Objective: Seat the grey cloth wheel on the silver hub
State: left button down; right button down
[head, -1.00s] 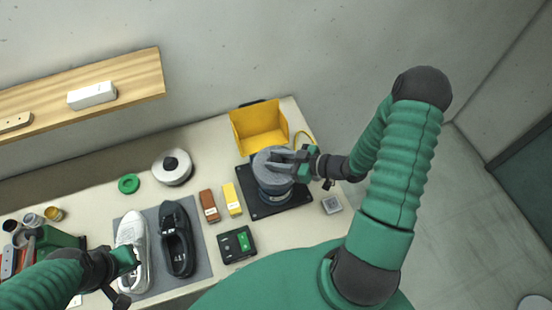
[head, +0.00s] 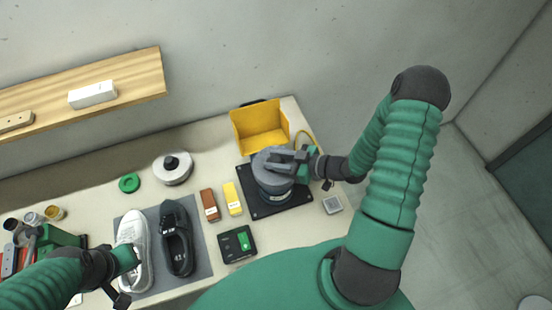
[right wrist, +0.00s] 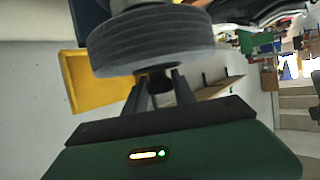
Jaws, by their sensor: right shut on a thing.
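The grey cloth wheel (head: 262,162) is a thick layered disc above a blue-grey machine body (head: 274,194) on a black plate. In the right wrist view the wheel (right wrist: 150,45) fills the upper middle. My right gripper (head: 284,160) is at the wheel; in its wrist view the fingers (right wrist: 160,86) are shut on the wheel's dark central knob. The silver hub is hidden, so I cannot tell whether the wheel touches it. My left gripper (head: 129,259) is over the white shoe (head: 135,232); its fingers are too unclear to judge.
A yellow bin (head: 250,138) stands just behind the machine. A white wheel with a dark knob (head: 172,168), a green ring (head: 129,184), brown (head: 209,204) and yellow (head: 232,198) blocks, a control box (head: 237,244) and a black shoe (head: 176,240) lie to the left.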

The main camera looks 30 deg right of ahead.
jog(key=shift+f+b, duration=0.85)
jog(key=shift+f, duration=0.25)
jog(key=c, duration=1.3)
grip_release()
jog(key=shift+s+r, duration=0.1)
jog(key=shift+s+d+r+p, duration=0.3)
jog(key=shift+s+d+p, duration=0.1)
jog(key=shift+s+p, duration=0.15)
jog(key=p+v, duration=0.4)
jog(key=v, duration=0.5)
jog(key=shift+s+d, duration=0.15)
